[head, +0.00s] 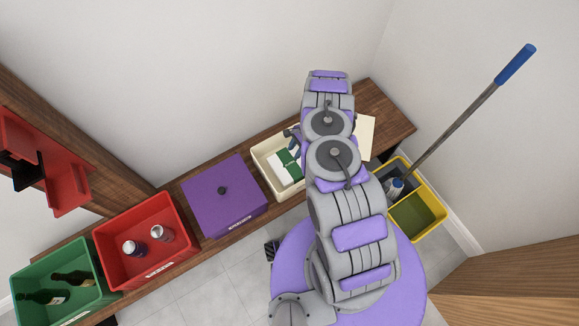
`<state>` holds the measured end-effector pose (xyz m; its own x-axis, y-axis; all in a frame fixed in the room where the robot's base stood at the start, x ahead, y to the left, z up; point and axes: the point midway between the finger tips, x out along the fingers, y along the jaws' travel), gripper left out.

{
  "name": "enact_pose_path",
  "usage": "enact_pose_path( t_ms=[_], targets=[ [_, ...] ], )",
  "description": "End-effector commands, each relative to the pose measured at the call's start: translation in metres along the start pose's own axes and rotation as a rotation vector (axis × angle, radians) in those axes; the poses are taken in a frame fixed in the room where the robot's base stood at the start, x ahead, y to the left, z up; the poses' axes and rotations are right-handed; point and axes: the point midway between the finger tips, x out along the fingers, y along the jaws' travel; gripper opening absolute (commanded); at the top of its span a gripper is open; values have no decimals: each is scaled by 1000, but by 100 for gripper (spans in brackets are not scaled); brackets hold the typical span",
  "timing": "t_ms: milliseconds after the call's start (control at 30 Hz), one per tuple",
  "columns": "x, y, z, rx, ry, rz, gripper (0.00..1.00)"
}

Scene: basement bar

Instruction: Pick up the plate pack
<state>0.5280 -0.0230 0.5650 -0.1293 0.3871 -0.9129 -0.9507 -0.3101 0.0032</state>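A cream bin (262,155) stands on the wooden bench, right of the purple bin. A white and green pack (284,167) lies in it and may be the plate pack; its right side is hidden behind my arm. My arm rises across the middle of the view and covers the bin's right part. A small grey and purple part (293,134), apparently of my gripper, shows over the bin's back edge, close to the pack. Most of my gripper is hidden by the arm, so I cannot tell whether it is open or touching the pack.
The wooden bench (392,114) also holds a purple lidded bin (222,205), a red bin (112,235) with cans and a green bin (22,290) with bottles. A cream flat piece (366,140) lies right of my arm. A yellow mop bucket (440,212) stands at right.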

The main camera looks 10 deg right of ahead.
Motion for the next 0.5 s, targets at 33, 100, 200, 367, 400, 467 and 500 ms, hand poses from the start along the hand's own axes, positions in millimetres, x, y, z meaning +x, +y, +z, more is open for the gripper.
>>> enact_pose_path(
  t_ms=[33, 100, 200, 367, 400, 467, 500],
  targets=[
    [8, 1, -1, -1, 0, 2, 40],
    [13, 1, 0, 0, 0, 1, 40],
    [16, 0, 0, 1, 0, -1, 40],
    [26, 1, 1, 0, 0, 0, 40],
    [31, 2, 2, 1, 0, 0, 40],
    [39, 3, 2, 1, 0, -1, 40],
    [45, 4, 3, 1, 1, -1, 40]
  ],
)
